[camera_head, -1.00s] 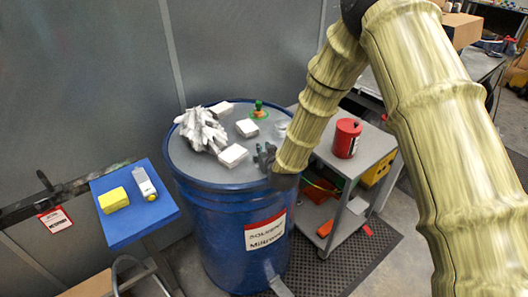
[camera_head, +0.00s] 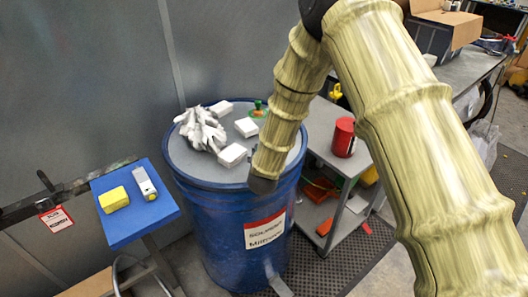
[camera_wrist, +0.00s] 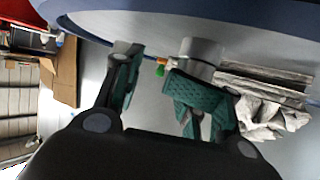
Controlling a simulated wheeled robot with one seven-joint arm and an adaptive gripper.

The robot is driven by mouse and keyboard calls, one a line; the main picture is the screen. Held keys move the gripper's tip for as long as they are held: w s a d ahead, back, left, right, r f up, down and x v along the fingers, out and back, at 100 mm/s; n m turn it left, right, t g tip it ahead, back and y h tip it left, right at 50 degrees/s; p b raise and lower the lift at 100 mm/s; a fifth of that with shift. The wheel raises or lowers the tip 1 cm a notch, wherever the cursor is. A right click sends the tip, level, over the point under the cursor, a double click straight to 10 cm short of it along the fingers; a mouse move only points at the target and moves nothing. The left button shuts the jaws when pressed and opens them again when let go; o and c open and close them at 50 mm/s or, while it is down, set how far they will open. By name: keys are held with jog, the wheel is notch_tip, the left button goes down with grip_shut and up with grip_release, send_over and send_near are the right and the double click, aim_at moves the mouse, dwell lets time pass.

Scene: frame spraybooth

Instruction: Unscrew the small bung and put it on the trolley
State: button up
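The blue drum (camera_head: 205,225) has a grey lid (camera_head: 190,162). A green fitting (camera_head: 257,106) stands near the lid's far edge; a bit of green and orange (camera_wrist: 160,68) shows between my fingers in the wrist view. A pale grey cylinder (camera_wrist: 200,48) stands close by the right finger; I cannot tell whether it is the small bung. In the head view my wrist hides the fingers and the lid's near right part. The grey trolley (camera_head: 324,118) stands right of the drum.
A red can (camera_head: 343,137) stands on the trolley top, with clear room around it. White blocks (camera_head: 232,155) and a crumpled whitish cloth or glove (camera_head: 200,130) lie on the lid. A blue stand (camera_head: 125,228) at left holds a yellow block (camera_head: 114,199) and a grey-white device (camera_head: 145,183).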

jog(key=shift+s+m+h, duration=0.15)
jog(key=shift+m+h, duration=0.45)
jog(key=shift+h, duration=0.1)
jog(key=shift+m, duration=0.3)
